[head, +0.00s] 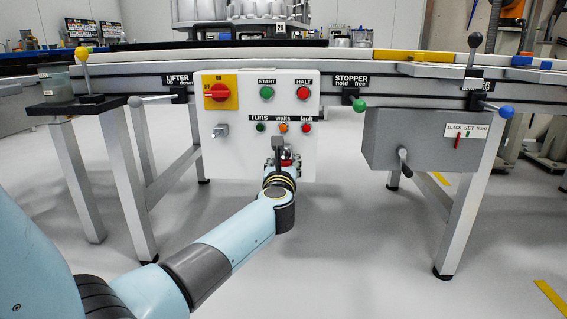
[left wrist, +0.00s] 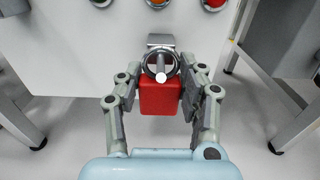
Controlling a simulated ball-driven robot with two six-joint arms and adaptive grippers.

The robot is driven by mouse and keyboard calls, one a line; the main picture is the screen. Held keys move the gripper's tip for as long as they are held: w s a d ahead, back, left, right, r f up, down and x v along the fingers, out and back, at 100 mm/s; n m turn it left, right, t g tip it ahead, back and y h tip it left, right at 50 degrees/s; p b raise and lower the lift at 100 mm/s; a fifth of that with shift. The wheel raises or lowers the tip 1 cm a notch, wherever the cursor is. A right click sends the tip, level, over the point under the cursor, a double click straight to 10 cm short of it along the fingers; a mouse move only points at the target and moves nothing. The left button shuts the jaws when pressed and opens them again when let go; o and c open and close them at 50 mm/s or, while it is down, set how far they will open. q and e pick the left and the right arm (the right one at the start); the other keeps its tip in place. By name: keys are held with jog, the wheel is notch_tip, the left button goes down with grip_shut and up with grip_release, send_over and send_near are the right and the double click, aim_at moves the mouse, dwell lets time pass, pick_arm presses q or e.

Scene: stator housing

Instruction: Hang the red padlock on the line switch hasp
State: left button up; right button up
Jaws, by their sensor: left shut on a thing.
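The red padlock (left wrist: 160,98) is between the fingers of my left gripper (left wrist: 161,84), which is shut on its body. Its shackle rises above the body, and a metal peg (left wrist: 160,66) on a bracket shows within the ring of the shackle. In the head view only a little of the padlock (head: 288,160) shows at the panel's lower right, mostly hidden by my left gripper (head: 282,164). The line switch (head: 218,92) is a red knob on a yellow plate. A metal fitting, seemingly the hasp (head: 221,130), is below it. My right gripper is out of view.
The white control panel (head: 240,158) carries START and HALT buttons and several lamps. A grey box (head: 378,140) with a crank handle (head: 404,163) is to the right. Table legs (head: 128,190) stand left of the panel. The floor below is clear.

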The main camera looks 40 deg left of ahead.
pick_arm(q)
jog(key=shift+s+d, duration=0.1)
jog(key=shift+p+v, duration=0.4)
jog(key=shift+v, duration=1.15)
jog(key=shift+s, duration=0.1)
jog(key=shift+s+d, duration=0.1)
jog(key=shift+s, duration=0.1)
jog(key=p+v, duration=0.1)
jog(key=v, duration=0.4)
jog(key=shift+s+d+r, duration=0.15)
jog(key=shift+s+r, duration=0.05)
jog(key=shift+s, duration=0.1)
